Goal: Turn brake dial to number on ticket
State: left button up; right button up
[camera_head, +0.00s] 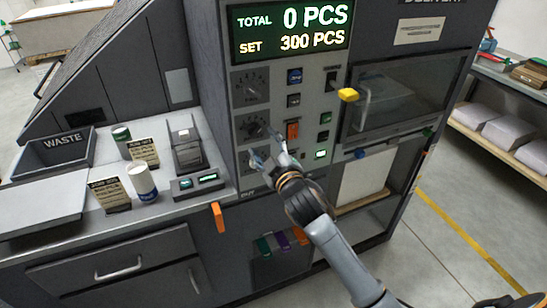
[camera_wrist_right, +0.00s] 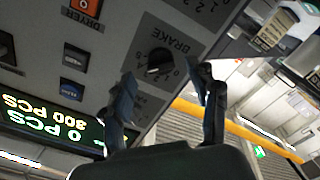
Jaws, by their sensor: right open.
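In the wrist view a black knob (camera_wrist_right: 160,62) sits beside the printed word BRAKE, with some dial numbers visible nearby. The picture is tilted, and I cannot tell where the knob points. In the head view several dials are stacked on the panel's left side, including a middle dial (camera_head: 252,127); their labels are too small to read. My right gripper (camera_head: 268,150) is open and empty in front of the lower dials, partly hiding the lowest. Its two fingers (camera_wrist_right: 163,95) are spread in the wrist view, either side of the knob's area. No readable ticket number shows. My left gripper is out of view.
An orange switch (camera_head: 293,130) and other buttons stand right of the dials. Printed cards (camera_head: 108,194), cans (camera_head: 142,180) and a waste bin (camera_head: 68,150) are on the left counter. The display (camera_head: 290,30) reads 0 and 300 PCS.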

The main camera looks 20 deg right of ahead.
jog(key=s, duration=0.7)
jog(key=shift+s+d, duration=0.15)
jog(key=shift+s, duration=0.15)
notch_tip(320, 180, down, 25)
jog(key=s+d+m+g+b, duration=0.1)
jog(key=s+m+g, duration=0.1)
jog(key=g, duration=0.3)
jog(key=s+f+m+g+b, duration=0.15)
jog(key=s+f, duration=0.25)
jog(key=f, duration=0.5)
jog(key=s+f+g, duration=0.2)
jog(key=s+f, duration=0.2)
jog(key=f, duration=0.4)
jog(key=s+d+f+m+g, duration=0.2)
jog(key=s+f+g, duration=0.3)
jog(key=s+f, duration=1.35)
jog(key=s+f+g, duration=0.1)
jog(key=s+f, duration=0.2)
jog(key=s, duration=0.7)
jog(key=s+f+m+g+b, duration=0.1)
jog(key=s+f+g, duration=0.1)
jog(key=s, duration=0.7)
jog(key=shift+s+a+f+h, duration=0.15)
jog(key=shift+s+f+h, duration=0.2)
jog(key=shift+f, duration=0.5)
jog(key=shift+m+g, duration=0.25)
